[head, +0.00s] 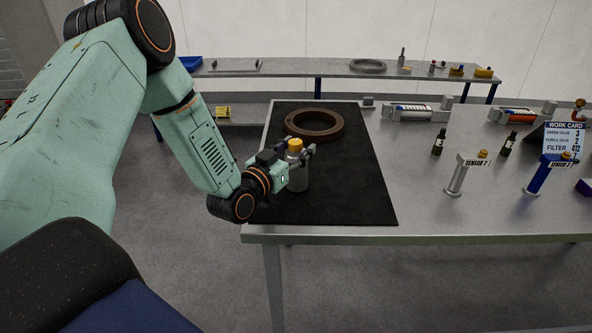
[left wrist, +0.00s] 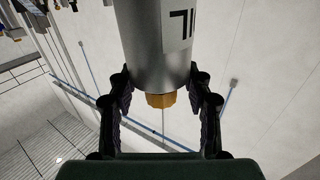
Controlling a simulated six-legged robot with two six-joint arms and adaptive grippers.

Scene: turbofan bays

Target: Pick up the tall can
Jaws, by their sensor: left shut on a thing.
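The tall can (head: 298,178) is a grey metal cylinder with an orange-yellow cap. It stands upright in the head view, over the black mat on the table; whether its base touches the mat I cannot tell. In the left wrist view the can (left wrist: 152,45) shows its orange cap and part of a white label with dark marks. My left gripper (head: 299,156) is shut on the can near its top, with one finger on each side in the left wrist view (left wrist: 158,90). My right gripper is not in view.
A brown ring (head: 335,131) lies on the black mat (head: 350,190) behind the can. The table's front middle is bare.

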